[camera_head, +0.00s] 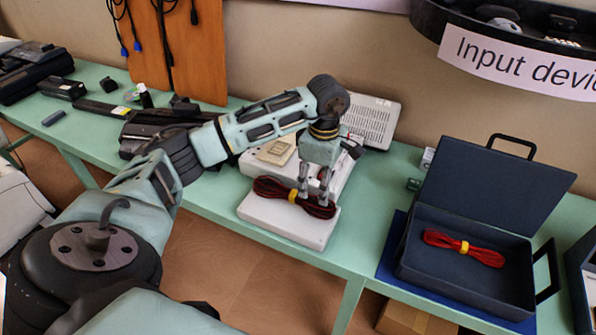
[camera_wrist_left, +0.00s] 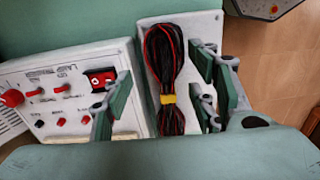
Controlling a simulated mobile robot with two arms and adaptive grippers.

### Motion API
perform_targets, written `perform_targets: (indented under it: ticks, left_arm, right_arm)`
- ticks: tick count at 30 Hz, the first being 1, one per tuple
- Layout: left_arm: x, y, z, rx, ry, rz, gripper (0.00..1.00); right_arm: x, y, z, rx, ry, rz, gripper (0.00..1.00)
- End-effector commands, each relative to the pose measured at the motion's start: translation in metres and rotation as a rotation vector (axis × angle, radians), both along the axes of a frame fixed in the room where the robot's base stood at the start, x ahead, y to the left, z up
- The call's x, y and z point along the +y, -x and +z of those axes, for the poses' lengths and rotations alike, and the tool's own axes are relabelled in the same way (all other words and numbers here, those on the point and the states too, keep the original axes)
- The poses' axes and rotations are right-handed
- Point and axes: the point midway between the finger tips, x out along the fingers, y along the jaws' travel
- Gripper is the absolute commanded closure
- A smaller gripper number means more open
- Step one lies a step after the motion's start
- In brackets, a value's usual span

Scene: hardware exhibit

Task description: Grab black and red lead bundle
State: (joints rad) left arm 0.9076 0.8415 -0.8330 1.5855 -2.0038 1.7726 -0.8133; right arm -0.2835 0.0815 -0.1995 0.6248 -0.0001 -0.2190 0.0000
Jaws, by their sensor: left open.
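The black and red lead bundle (camera_head: 270,188), tied with a yellow band, lies on a white box (camera_head: 285,222) on the green table. In the left wrist view the bundle (camera_wrist_left: 162,65) lies lengthwise on the white surface, its yellow band near the lower end. My left gripper (camera_head: 313,193) points down at the right part of the bundle. It is open, with its fingers (camera_wrist_left: 163,103) on either side of the bundle in the wrist view. Whether they touch it I cannot tell. My right gripper is not in view.
An open dark case (camera_head: 420,265) on the right holds a red bundle (camera_head: 463,248) with a yellow band. A panel with red switches (camera_wrist_left: 70,100) sits beside the bundle. A pale vented device (camera_head: 372,120) stands behind. Black devices (camera_head: 165,125) occupy the table's left.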

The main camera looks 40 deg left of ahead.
Motion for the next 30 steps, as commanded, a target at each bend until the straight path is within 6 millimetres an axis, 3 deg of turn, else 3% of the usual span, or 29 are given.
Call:
perform_targets:
  ticks: [10, 15, 22, 30]
  left_arm:
    - [0.0, 0.004, -0.045, 0.004, 0.006, 0.0, 0.47]
    - [0.001, 0.003, -0.062, 0.001, 0.005, 0.0, 0.47]
    - [0.001, 0.003, -0.063, -0.001, 0.006, 0.0, 0.47]
    - [0.0, 0.003, -0.063, -0.001, 0.006, 0.0, 0.71]
  right_arm:
    - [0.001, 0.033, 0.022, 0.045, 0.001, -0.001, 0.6]
    - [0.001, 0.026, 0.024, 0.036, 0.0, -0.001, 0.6]
    - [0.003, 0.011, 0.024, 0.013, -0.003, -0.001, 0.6]
    - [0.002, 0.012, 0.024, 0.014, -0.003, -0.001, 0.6]
